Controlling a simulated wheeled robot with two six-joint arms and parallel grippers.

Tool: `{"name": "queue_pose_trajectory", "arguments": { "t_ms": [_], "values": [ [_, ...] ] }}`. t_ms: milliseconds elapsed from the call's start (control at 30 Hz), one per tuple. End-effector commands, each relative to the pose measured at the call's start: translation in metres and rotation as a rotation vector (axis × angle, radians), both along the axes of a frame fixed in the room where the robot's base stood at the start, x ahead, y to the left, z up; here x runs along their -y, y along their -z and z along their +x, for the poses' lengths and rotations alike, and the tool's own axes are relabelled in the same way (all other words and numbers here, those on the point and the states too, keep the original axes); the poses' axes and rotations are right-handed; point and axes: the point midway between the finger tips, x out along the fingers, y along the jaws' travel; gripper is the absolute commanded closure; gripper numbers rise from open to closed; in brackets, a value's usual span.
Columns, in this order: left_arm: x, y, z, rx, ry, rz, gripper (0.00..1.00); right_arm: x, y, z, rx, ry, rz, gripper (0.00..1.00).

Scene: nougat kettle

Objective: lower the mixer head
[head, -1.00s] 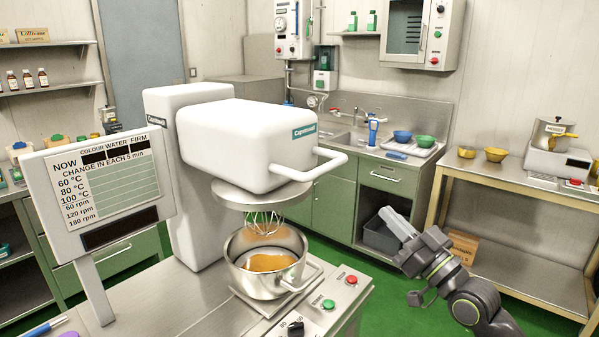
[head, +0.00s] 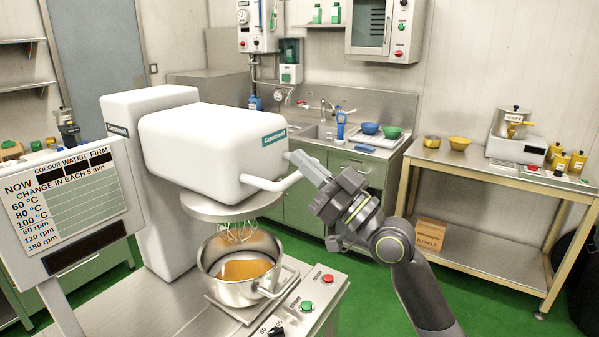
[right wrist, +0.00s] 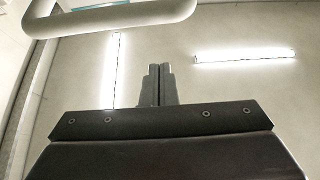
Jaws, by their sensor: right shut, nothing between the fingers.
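The white mixer head (head: 210,145) is held over the steel kettle (head: 235,292), with a gap between its round lid (head: 215,210) and the kettle rim. A wire whisk (head: 238,232) hangs from it above the orange-brown mass (head: 246,269). The white bar handle (head: 268,184) sticks out at the head's front right. My right gripper (head: 296,160) is shut and empty, its tips by the handle's right end, overlapping it in the head view. In the right wrist view the closed fingers (right wrist: 155,72) point up, with the handle (right wrist: 110,18) beyond them and a visible gap. My left gripper is out of view.
A control panel with a green button (head: 306,306) and a red button (head: 327,278) lies right of the kettle. A display board (head: 70,205) stands at left. The sink counter (head: 300,133) is behind, and a steel side table (head: 480,172) is at right.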

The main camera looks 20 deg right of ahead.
Motion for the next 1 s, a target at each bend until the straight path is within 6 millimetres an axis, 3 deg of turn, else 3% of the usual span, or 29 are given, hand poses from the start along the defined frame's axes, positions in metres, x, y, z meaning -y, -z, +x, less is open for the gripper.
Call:
{"name": "queue_pose_trajectory", "arguments": {
  "t_ms": [33,100,400,1000],
  "values": [
    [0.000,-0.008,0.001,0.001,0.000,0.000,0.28,-0.006,-0.010,0.006,0.001,-0.004,0.005,1.00],
    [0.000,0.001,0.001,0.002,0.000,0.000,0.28,-0.005,0.011,0.006,-0.005,0.000,0.002,1.00],
    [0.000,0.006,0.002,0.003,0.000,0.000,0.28,-0.007,0.035,0.009,-0.002,-0.001,-0.001,1.00],
    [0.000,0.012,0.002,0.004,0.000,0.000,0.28,-0.008,0.042,0.010,0.000,0.000,-0.001,1.00]
  ]
}}
